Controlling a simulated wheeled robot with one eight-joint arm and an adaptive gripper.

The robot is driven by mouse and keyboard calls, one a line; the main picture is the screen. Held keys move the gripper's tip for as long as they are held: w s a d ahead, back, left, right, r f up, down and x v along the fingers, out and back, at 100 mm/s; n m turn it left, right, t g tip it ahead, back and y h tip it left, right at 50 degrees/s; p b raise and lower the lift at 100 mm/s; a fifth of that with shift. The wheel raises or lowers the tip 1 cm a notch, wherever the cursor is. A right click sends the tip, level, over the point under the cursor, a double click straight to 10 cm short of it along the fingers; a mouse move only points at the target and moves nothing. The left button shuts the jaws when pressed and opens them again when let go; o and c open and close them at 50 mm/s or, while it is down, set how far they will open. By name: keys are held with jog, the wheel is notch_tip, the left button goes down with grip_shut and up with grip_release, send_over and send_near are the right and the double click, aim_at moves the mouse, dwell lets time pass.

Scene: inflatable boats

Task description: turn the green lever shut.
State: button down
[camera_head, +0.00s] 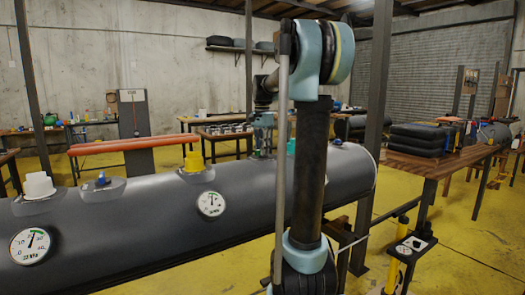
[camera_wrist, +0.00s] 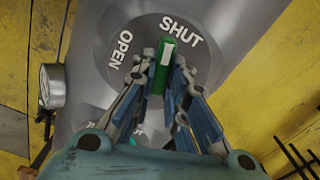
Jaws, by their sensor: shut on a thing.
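The green lever (camera_wrist: 161,78) has a white stripe and sits on a round grey plate (camera_wrist: 100,50) marked OPEN and SHUT in the wrist view. Its visible end points up the picture, close to the word SHUT and turned away from OPEN. My gripper (camera_wrist: 160,85) is shut on the lever, one finger on each side. Its fingers hide the lower part of the lever and of the plate. In the head view my gripper (camera_head: 262,148) is down at the top of the grey tube (camera_head: 130,225), where I cannot make out the lever.
White (camera_head: 38,186) and yellow (camera_head: 194,161) valve caps stand on the tube to the left. Two gauges (camera_head: 30,246) (camera_head: 211,204) are on its near side. A wooden table (camera_head: 425,165) with stacked black boats is at the right. Yellow floor is free between them.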

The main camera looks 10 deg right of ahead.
jog(key=shift+w+a+m, duration=0.1)
jog(key=shift+w+m, duration=0.1)
jog(key=shift+m, duration=1.3)
jog(key=c, duration=1.6)
grip_release()
jog(key=shift+a, duration=0.1)
jog(key=shift+r, duration=0.2)
notch_tip(320, 180, up, 12)
jog(key=shift+f, duration=0.25)
